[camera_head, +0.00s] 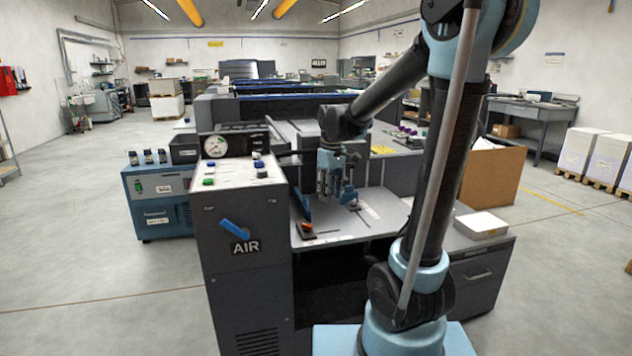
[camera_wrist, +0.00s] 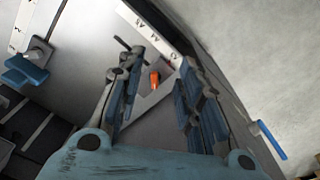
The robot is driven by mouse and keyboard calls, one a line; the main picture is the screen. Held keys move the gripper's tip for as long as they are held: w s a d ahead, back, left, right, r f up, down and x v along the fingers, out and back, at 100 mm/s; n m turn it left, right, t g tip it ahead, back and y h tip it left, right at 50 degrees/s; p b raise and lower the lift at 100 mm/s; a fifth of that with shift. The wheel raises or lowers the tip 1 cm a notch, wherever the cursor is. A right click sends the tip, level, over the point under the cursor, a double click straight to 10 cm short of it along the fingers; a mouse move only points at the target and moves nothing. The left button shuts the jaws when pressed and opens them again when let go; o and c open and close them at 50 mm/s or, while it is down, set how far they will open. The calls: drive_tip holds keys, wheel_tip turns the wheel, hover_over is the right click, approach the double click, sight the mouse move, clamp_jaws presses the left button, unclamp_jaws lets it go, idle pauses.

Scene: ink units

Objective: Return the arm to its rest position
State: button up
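My arm rises on the right side of the head view and bends over the grey work surface (camera_head: 340,225) of the machine. My gripper (camera_head: 336,192) hangs above that surface, fingers pointing down. In the wrist view my gripper (camera_wrist: 157,80) has its two blue-padded fingers clearly apart, with nothing held between them. An orange part (camera_wrist: 154,79) shows through the gap, on the surface below.
A grey control cabinet (camera_head: 240,290) with a gauge (camera_head: 216,146) and a blue AIR lever (camera_head: 235,229) stands left of the surface. A blue knob (camera_wrist: 25,72) shows in the wrist view. A cardboard box (camera_head: 492,176) and a white stack (camera_head: 481,224) are at right. Open floor lies at left.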

drive_tip(key=s+d+f+m, duration=0.1)
drive_tip(key=s+d+m, duration=0.3)
drive_tip(key=s+d, duration=0.7)
drive_tip(key=s+d+f+m+t, duration=0.1)
drive_tip(key=s+d+f+m, duration=0.2)
drive_tip(key=s, duration=1)
wheel_tip(320, 180, down, 5)
drive_tip(key=shift+s+d+m+t, duration=0.2)
drive_tip(key=shift+s+m+t, duration=0.1)
drive_tip(key=shift+m, duration=0.8)
drive_tip(key=shift+w+f, duration=0.2)
drive_tip(key=shift+w, duration=0.25)
drive_tip(key=shift+d, duration=0.15)
